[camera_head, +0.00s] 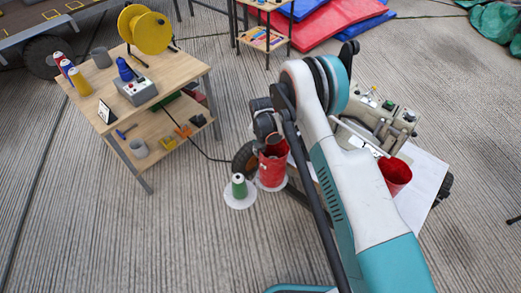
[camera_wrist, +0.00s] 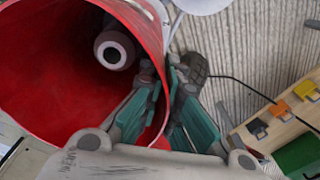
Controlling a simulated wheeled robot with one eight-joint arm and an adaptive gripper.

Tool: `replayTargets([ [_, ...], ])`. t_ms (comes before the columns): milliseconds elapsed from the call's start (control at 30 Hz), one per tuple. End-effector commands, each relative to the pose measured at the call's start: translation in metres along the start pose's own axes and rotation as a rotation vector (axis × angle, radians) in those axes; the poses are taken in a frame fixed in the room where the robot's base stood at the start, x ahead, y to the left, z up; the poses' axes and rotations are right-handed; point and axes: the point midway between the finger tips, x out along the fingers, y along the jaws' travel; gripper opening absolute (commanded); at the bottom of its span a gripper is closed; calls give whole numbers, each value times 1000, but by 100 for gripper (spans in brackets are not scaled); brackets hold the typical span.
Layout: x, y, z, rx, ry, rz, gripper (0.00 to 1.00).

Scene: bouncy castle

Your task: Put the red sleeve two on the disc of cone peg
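My gripper (camera_wrist: 170,85) is shut on the wall of a red sleeve (camera_wrist: 50,75), one finger inside and one outside. In the head view this sleeve (camera_head: 272,170) stands roughly upright over a white disc, whose edge (camera_head: 267,188) shows below it. In the wrist view a cone peg's pale round top (camera_wrist: 114,50) shows inside the sleeve, so the sleeve is around it. I cannot tell whether the sleeve touches the disc. A second red sleeve (camera_head: 396,177) stands right of my arm. No number is readable on either.
A green cone peg (camera_head: 239,187) with its own white disc (camera_head: 238,201) stands just left of the held sleeve. A wooden table (camera_head: 182,72) with tools stands at upper left. A grey machine (camera_head: 385,115) is beyond my arm. The floor at lower left is clear.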

Motion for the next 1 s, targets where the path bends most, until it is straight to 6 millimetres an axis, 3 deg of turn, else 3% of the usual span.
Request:
replayTargets([
  [33, 0, 0, 0, 0, 0, 0, 12],
  [100, 0, 0, 0, 0, 0, 0, 25],
  [533, -7, 0, 0, 0, 0, 0, 25],
  [1000, -95, 0, 0, 0, 0, 0, 25],
])
